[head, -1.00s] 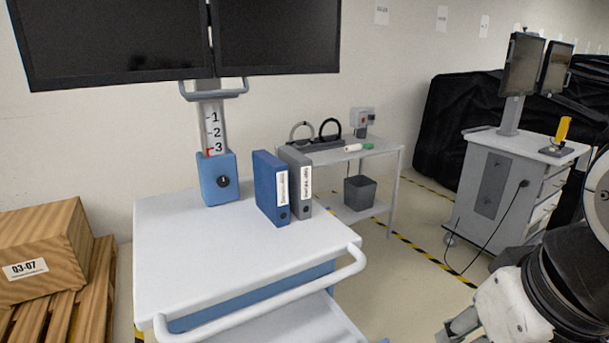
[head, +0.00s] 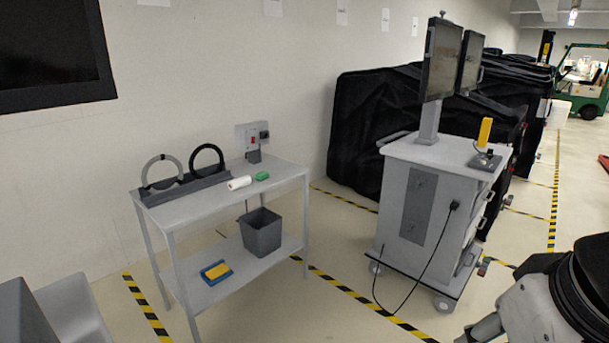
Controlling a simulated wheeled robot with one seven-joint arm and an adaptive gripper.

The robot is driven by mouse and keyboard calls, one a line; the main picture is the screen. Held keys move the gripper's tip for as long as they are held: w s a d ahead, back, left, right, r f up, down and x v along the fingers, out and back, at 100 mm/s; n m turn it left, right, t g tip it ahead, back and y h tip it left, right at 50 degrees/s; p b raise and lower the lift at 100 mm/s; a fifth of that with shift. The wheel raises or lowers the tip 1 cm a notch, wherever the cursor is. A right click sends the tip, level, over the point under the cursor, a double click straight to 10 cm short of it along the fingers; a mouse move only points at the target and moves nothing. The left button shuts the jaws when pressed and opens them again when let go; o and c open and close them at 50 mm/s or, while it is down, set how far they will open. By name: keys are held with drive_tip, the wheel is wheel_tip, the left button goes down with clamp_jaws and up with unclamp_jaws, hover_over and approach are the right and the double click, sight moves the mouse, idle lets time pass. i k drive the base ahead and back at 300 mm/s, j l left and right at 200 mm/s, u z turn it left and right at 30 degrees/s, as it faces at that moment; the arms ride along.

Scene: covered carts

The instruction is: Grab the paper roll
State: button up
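A small white roll (head: 239,183), which looks like the paper roll, lies on its side on the top of a grey two-level table (head: 285,177). It is near the table's front edge, just left of a small green object (head: 262,176). My arm shows at the bottom right of the head view, well to the right of the table and apart from the roll. My gripper's fingertips are not in view.
The table also bears a rack with two rings (head: 184,182) and a grey box with a red button (head: 252,139). A dark bin (head: 262,233) and a blue-yellow item (head: 216,272) are on its lower shelf. A monitor cart (head: 408,205) with a trailing cable stands right. Floor between is clear.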

sight(241, 181)
drive_tip(key=i, duration=0.95)
drive_tip(key=i+l+u, duration=0.15)
drive_tip(key=i, duration=0.8)
drive_tip(key=i+l+u, duration=0.15)
drive_tip(key=i+u, duration=0.35)
drive_tip(key=i+l+u, duration=0.95)
drive_tip(key=j, duration=0.1)
